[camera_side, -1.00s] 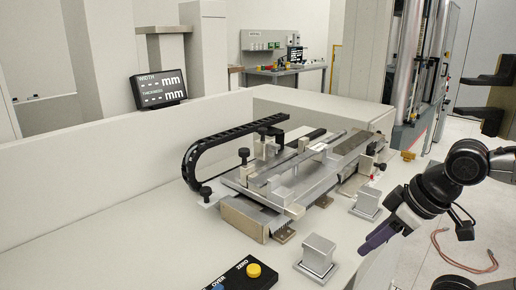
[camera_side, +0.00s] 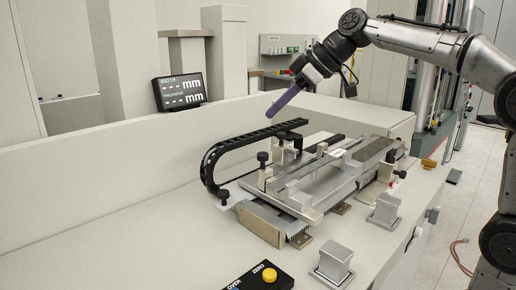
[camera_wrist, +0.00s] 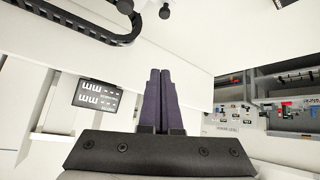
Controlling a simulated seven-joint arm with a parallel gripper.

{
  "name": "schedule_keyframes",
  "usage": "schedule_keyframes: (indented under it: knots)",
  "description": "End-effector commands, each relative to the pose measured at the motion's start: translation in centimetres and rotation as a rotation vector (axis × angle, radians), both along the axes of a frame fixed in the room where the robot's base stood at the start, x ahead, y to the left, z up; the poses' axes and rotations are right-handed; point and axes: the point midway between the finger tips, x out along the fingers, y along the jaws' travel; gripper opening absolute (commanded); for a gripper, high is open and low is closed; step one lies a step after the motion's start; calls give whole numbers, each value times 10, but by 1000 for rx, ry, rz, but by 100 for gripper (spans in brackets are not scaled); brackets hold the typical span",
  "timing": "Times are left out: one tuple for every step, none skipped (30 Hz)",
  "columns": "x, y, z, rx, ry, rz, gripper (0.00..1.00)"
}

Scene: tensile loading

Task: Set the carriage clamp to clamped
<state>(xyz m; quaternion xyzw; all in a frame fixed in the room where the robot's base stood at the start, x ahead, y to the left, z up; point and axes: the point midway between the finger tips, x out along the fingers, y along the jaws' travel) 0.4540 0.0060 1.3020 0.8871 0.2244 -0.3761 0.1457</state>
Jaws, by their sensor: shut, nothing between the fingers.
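The measuring carriage (camera_side: 320,178) is a silver metal slide assembly on the bench. Black knobs stand on it: one at its left end (camera_side: 262,158), one just behind that (camera_side: 279,141), a low one at the front left (camera_side: 223,196) and one at the right (camera_side: 400,174). I cannot tell which is the carriage clamp or how it is set. My gripper (camera_side: 270,115), with purple fingers, is shut and empty, above and behind the left-end knobs, apart from them. In the wrist view the fingers (camera_wrist: 159,74) are together, and two black knobs show at the top edge.
A black cable chain (camera_side: 212,160) curves along the carriage's left and back. A display (camera_side: 180,92) stands behind the low wall. Two metal blocks (camera_side: 385,208) (camera_side: 334,261) and a button box (camera_side: 265,278) stand in front. The bench's left part is clear.

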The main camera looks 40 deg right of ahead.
Motion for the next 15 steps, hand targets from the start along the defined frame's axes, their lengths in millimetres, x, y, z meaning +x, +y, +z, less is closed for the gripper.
schedule_keyframes:
  knots:
    - [19,-8,-4,9,5,-3,0]
    - [28,-12,-7,13,6,-5,0]
    - [39,-17,-11,22,11,-10,0]
    - [47,-21,-14,28,14,-15,0]
    - [54,-25,-18,34,19,-21,0]
    - [62,-30,-23,39,27,-29,0]
    - [67,-34,-28,42,33,-34,0]
    - [71,-37,-32,44,39,-39,0]
    - [75,-41,-39,46,51,-45,0]
    - [78,-44,-44,49,61,-50,0]
    - [79,-46,-48,50,67,-53,0]
    - [81,-49,-54,53,78,-58,0]
    - [82,-51,-56,54,83,-60,0]
    - [83,-52,-58,55,86,-62,0]
    - [83,-53,-59,56,88,-64,0]
